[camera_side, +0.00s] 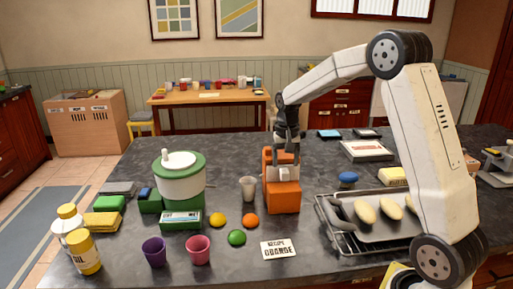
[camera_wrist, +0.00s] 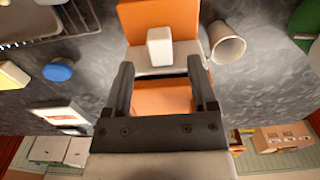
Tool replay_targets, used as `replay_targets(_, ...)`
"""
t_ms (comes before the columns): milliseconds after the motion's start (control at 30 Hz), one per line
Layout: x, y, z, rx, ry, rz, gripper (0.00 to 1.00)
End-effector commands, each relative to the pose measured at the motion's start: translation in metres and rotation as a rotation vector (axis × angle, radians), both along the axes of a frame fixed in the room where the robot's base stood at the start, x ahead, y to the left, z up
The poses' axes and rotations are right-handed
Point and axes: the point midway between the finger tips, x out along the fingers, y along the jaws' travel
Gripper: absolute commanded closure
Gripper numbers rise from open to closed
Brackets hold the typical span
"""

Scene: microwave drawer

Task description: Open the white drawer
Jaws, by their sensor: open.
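A small orange unit (camera_side: 282,195) stands on the dark counter near its middle. The white drawer (camera_side: 283,173) shows as a pale strip in it, partly hidden by my gripper. In the wrist view the white drawer (camera_wrist: 185,56) has a white block-like handle (camera_wrist: 159,47) standing out from it, with orange parts of the unit (camera_wrist: 155,18) on both sides. My gripper (camera_side: 287,155) points down at the top of the unit. In the wrist view my gripper (camera_wrist: 160,68) is open, with its two fingers apart and the handle in line between their tips. I cannot tell how far out the drawer is.
A pale cup (camera_side: 248,188) stands close beside the unit. A green and white pot (camera_side: 180,180) is to the left. A metal rack with a tray (camera_side: 345,212) is to the right. An orange ball (camera_side: 250,221) and a card (camera_side: 278,249) lie in front.

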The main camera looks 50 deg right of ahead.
Motion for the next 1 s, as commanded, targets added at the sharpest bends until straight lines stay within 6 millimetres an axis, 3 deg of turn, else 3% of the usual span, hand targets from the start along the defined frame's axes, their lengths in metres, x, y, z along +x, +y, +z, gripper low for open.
replay_targets(300,0.0,0.0,-0.035,0.001,0.001,0.0,0.26)
replay_targets(700,0.0,0.0,-0.041,0.0,0.0,0.0,0.26)
replay_targets(733,0.0,0.0,-0.041,0.0,0.0,0.0,0.3)
replay_targets(933,0.0,0.0,-0.041,0.0,0.0,0.0,0.93)
replay_targets(967,0.0,0.0,-0.041,0.0,0.0,0.0,1.0)
replay_targets(1000,0.0,0.0,-0.041,0.0,0.0,0.0,1.0)
